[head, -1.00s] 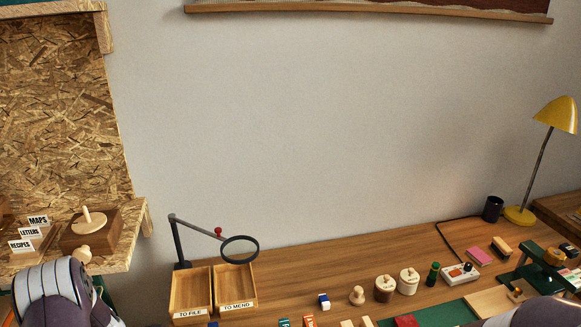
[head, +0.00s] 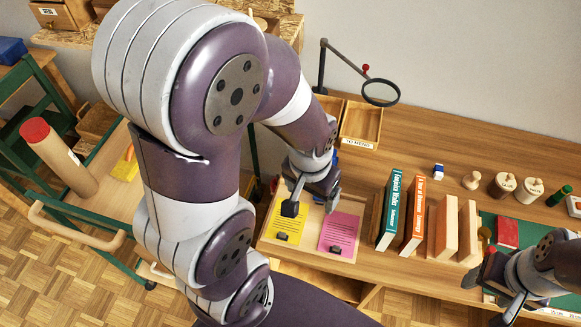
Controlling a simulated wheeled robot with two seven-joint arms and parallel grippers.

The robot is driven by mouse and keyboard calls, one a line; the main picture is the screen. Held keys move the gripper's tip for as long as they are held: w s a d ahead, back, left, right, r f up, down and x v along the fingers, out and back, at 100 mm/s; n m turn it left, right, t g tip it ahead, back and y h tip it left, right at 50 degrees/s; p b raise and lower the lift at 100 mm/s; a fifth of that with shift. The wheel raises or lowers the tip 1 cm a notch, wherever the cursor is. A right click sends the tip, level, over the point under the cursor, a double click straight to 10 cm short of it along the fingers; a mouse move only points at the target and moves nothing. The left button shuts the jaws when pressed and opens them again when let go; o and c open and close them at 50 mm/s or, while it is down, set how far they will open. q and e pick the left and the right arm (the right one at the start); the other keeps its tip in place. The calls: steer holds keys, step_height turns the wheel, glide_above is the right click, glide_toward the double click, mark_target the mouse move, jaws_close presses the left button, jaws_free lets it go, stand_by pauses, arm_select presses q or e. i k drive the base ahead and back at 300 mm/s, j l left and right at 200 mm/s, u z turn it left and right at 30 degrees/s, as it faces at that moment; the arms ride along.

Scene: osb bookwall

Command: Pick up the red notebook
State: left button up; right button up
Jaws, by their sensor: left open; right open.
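A small red notebook (head: 507,232) lies on the green mat (head: 487,218) at the right of the desk in the head view. My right gripper (head: 492,290) is open and empty, nearer to me than the notebook and apart from it in the picture. Part of my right arm covers the mat's right side. My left gripper (head: 311,205) is open over the yellow sheet (head: 283,228) and pink sheet (head: 340,234), well left of the notebook.
Upright books, one teal (head: 391,208) and one orange (head: 412,226), and wooden blocks (head: 446,226) stand between my grippers. Lidded pots (head: 502,185) and a green bottle (head: 559,195) stand behind the mat. A magnifier (head: 381,92) rises at the back.

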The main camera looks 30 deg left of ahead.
mark_target(506, 230)
steer(key=i+l+z, duration=0.1)
steer(key=l+z, duration=0.2)
steer(key=i+l+z, duration=0.25)
steer(key=l, duration=0.2)
steer(key=i+l+z, duration=0.15)
steer(key=l+z, duration=0.15)
steer(key=i+l+z, duration=0.3)
steer(key=k+l, duration=0.05)
steer(key=k, duration=0.05)
